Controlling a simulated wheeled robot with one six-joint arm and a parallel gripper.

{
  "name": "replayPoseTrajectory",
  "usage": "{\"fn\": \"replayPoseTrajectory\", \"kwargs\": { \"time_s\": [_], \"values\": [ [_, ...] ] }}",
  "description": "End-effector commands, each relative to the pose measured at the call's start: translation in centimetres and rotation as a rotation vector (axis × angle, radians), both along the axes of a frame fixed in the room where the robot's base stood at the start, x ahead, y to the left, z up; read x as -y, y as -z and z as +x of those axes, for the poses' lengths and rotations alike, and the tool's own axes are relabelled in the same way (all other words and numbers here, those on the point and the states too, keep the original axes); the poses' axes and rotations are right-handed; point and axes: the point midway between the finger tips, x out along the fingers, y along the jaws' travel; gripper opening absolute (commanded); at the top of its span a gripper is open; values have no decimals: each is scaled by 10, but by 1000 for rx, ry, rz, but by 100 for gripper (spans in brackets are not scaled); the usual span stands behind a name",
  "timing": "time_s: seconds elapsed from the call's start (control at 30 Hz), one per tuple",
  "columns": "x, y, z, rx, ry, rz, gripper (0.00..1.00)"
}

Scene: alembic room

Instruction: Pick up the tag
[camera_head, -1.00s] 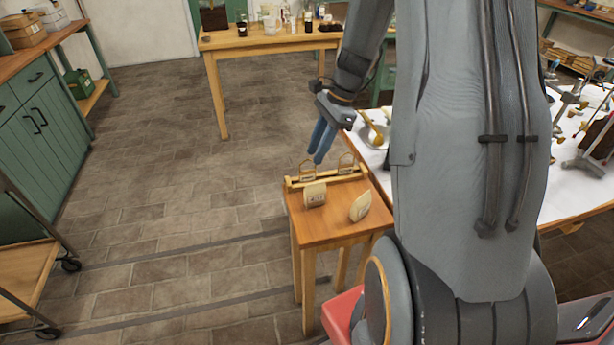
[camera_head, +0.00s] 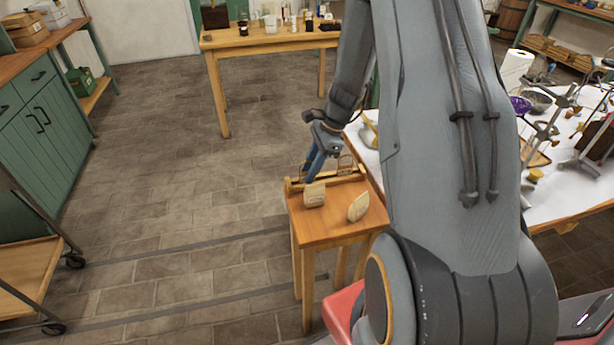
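Two pale cream tag-like pieces stand on a small wooden table (camera_head: 327,231): the left one (camera_head: 314,195) has a small dark mark, and the right one (camera_head: 358,207) is tilted. I cannot tell which is the tag meant. Behind them is a wooden rack (camera_head: 350,179) with thin upright loops, the right loop (camera_head: 346,164) showing clearly. My gripper (camera_head: 308,177) points down with blue fingers at the rack's left part, behind the left cream piece. The fingers overlap the left loop, so contact, grasp and finger gap cannot be made out.
A white-topped bench (camera_head: 560,190) with lab stands and bowls is close on the right. A wooden table (camera_head: 270,42) with jars stands at the back. A green cabinet (camera_head: 40,125) and a wheeled cart (camera_head: 30,265) are on the left. The floor between is clear.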

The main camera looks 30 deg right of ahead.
Motion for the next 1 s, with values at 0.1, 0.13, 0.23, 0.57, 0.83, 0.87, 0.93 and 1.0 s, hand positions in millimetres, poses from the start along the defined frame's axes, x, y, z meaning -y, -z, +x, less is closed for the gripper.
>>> {"fn": "replayPoseTrajectory", "kwargs": {
  "time_s": [0.1,0.13,0.23,0.57,0.83,0.87,0.93,1.0],
  "values": [
    [0,0,0,0,0,0,26],
    [0,0,0,0,0,0,26],
    [0,0,0,0,0,0,16],
    [0,0,0,0,-1,0,0],
    [0,-6,0,1,-1,1,0],
    [0,-8,1,2,-1,1,0],
    [0,-14,1,3,-1,0,0],
    [0,-21,1,3,-1,-1,0]
  ]
}}
